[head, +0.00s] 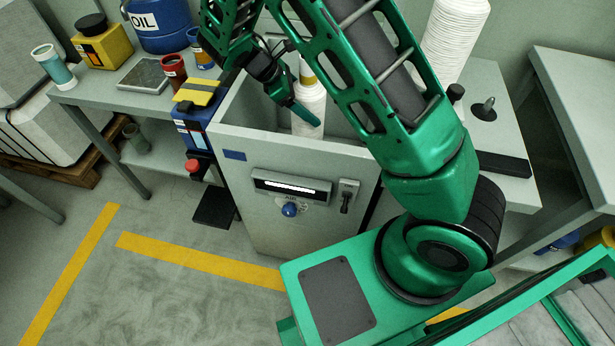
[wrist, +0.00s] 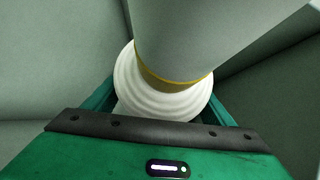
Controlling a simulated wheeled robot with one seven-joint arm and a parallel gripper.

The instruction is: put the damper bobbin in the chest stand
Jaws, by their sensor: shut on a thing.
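The damper bobbin (head: 307,108) is a white ribbed piece with a yellow band near its top. In the wrist view the bobbin (wrist: 165,98) sits between the fingers, with a smooth grey cylinder (wrist: 205,35) rising from the yellow band. My gripper (head: 294,106) is shut on the bobbin, one teal finger crossing its front. I take the chest stand (head: 290,150) to be the grey open-topped box with a lit panel and blue knob. The bobbin shows inside its opening, roughly upright. Its lower end is hidden by the front wall, so I cannot tell whether it touches the floor.
A bench (head: 100,95) on the left holds a blue oil drum (head: 160,25), a yellow container (head: 101,45) and several cups. A tall white ribbed spool (head: 455,45) stands on the right. My arm covers the box's right part. The floor at front left is clear.

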